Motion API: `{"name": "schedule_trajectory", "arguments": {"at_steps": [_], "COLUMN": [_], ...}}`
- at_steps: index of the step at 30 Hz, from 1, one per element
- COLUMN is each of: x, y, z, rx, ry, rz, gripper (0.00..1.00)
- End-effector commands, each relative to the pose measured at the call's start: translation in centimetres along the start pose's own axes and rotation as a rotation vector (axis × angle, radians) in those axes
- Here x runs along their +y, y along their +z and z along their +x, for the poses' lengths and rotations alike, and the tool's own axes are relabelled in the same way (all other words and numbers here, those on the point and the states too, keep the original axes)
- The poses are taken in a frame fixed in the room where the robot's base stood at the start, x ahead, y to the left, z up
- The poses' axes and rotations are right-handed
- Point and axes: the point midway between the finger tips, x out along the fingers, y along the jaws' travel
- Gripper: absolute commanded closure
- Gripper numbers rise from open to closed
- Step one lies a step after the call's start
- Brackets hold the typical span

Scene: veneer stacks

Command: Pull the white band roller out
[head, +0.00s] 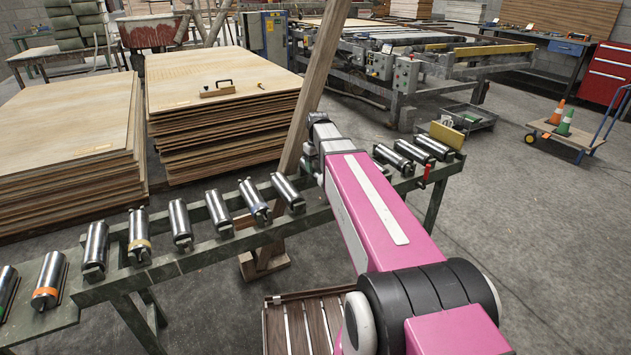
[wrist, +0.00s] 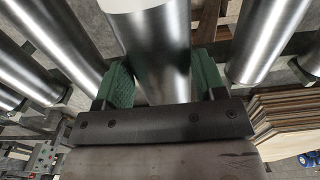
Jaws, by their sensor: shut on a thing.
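My gripper (wrist: 160,85) has its two green-padded fingers on either side of a steel roller (wrist: 155,45) and is shut on it. A pale white strip shows on this roller at the top edge of the wrist view, so it appears to be the white band roller. In the head view my pink arm reaches over the green conveyor frame (head: 205,262) and hides the fingers and the held roller. I cannot tell whether the roller is still seated in the frame.
Other rollers sit along the frame, with orange (head: 46,291), yellow (head: 139,243) and blue (head: 256,209) bands. More rollers (head: 411,151) lie right of my arm. A leaning wooden plank (head: 313,85) stands close behind my wrist. Veneer stacks (head: 215,75) stand behind.

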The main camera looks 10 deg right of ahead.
Motion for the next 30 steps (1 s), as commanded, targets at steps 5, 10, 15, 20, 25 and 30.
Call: {"name": "schedule_trajectory", "arguments": {"at_steps": [5,10,15,20,25,30], "x": [0.0,0.0,0.0,0.0,0.0,0.0], "y": [0.0,0.0,0.0,0.0,0.0,0.0], "z": [-0.1,-0.3,-1.2,-2.2,-3.3,-4.0], "rx": [0.001,0.001,0.002,0.001,0.002,0.001], "ry": [0.000,0.000,0.001,0.000,0.001,0.000], "rz": [0.000,0.000,0.000,0.000,0.000,0.000], "gripper": [0.74,0.74,0.74,0.74,0.74,0.74]}}
